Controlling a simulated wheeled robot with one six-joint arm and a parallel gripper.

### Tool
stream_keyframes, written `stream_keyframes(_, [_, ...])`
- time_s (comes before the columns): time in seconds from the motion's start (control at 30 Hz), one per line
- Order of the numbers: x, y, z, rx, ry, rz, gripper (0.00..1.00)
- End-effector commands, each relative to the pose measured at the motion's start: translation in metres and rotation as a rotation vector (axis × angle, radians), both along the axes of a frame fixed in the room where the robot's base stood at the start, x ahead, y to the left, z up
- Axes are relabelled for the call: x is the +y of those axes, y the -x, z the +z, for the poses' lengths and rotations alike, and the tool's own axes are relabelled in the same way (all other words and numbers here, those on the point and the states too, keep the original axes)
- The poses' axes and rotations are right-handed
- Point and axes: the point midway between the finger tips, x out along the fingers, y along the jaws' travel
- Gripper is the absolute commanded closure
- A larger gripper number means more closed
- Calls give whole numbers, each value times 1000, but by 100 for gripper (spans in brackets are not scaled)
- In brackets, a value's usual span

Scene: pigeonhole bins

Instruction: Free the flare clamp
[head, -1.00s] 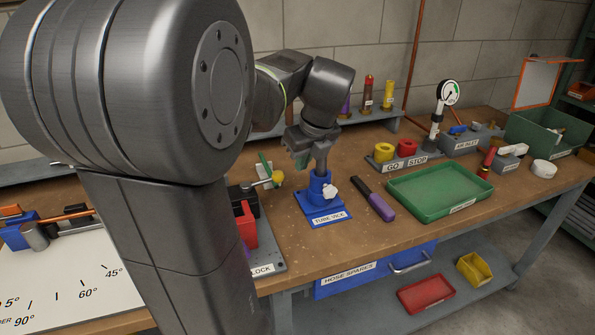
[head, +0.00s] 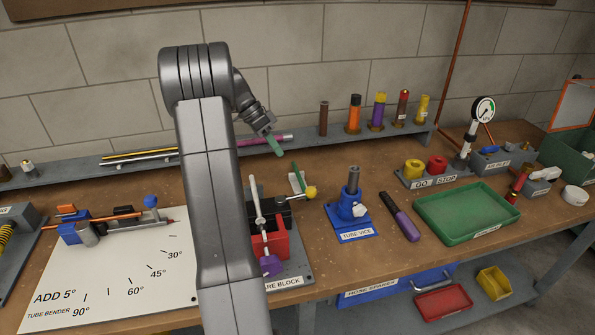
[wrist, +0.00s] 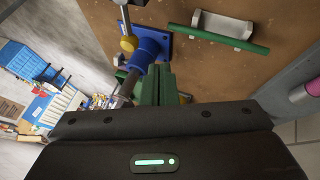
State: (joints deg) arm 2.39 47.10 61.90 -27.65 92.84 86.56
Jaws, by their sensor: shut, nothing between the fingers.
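The flare block (head: 293,283), its label partly hidden by my arm, stands at the bench front. On it are a red yoke (head: 281,243), a silver lever or screw (head: 258,205), a purple piece (head: 271,266) and a black block (head: 283,216). A rod with a yellow knob (head: 311,192) sticks out to the right. I cannot tell which part is the flare clamp. My gripper (head: 277,147), with green fingers, is raised above and behind the block. It is shut and empty. The fingers also show in the wrist view (wrist: 158,84), in front of a blue fixture.
The blue tube vice (head: 349,212) holds an upright grey tube right of the block. Beyond are a purple-handled tool (head: 404,224) and a green tray (head: 465,239). A tube bender (head: 85,228) stands left. A rear shelf (head: 200,165) carries rods and upright coloured pieces.

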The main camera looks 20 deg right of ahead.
Motion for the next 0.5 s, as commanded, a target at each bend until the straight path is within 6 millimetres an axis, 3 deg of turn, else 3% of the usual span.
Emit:
stream_keyframes(0.1, [7,-7,-1,34,18,45,100])
stream_keyframes(0.27, [0,-2,-11,42,21,50,100])
stream_keyframes(0.5, [-24,16,-48,43,20,47,100])
